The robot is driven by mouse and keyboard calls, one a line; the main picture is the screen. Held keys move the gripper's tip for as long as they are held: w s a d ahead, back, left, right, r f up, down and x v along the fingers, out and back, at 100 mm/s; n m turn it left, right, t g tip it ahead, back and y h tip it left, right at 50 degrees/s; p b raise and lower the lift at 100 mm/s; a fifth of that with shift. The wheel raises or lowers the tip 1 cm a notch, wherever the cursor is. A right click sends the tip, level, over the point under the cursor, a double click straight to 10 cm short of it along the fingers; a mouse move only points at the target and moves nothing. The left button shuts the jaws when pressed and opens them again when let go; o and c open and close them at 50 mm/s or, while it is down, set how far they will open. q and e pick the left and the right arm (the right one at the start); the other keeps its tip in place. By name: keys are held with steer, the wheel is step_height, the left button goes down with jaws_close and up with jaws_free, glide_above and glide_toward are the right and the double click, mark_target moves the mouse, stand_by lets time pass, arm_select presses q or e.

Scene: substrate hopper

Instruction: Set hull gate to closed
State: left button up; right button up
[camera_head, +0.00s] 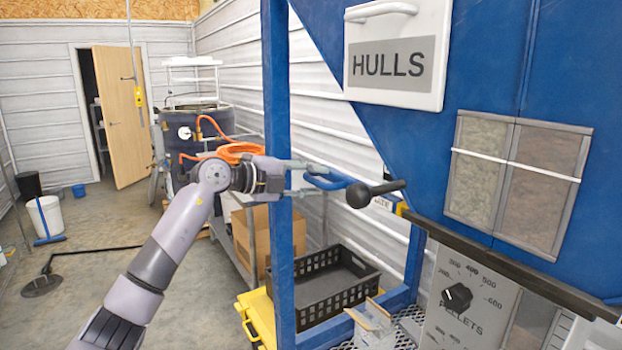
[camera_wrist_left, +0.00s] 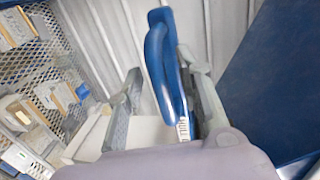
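The blue hopper carries a white HULLS panel (camera_head: 395,52) at the top. Below it a blue loop-shaped handle (camera_head: 332,182) sticks out, next to a black ball knob with a dark rod (camera_head: 358,195). A small label, partly hidden, with "ATE" readable (camera_head: 383,203) sits behind the knob. My left gripper (camera_head: 316,177) is at the blue handle, its fingers apart. In the left wrist view the blue handle (camera_wrist_left: 160,62) stands between the spread fingers (camera_wrist_left: 165,98), close to the right finger and clear of the left one. Contact cannot be told. My right gripper is not in view.
A black crate (camera_head: 335,290) sits below. A PELLETS dial (camera_head: 457,296) is at the lower right. A drum with an orange hose (camera_head: 236,150) stands behind. The floor at left is mostly open.

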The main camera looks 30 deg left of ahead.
arm_select(q)
jaws_close()
stand_by(0.3)
stand_by(0.5)
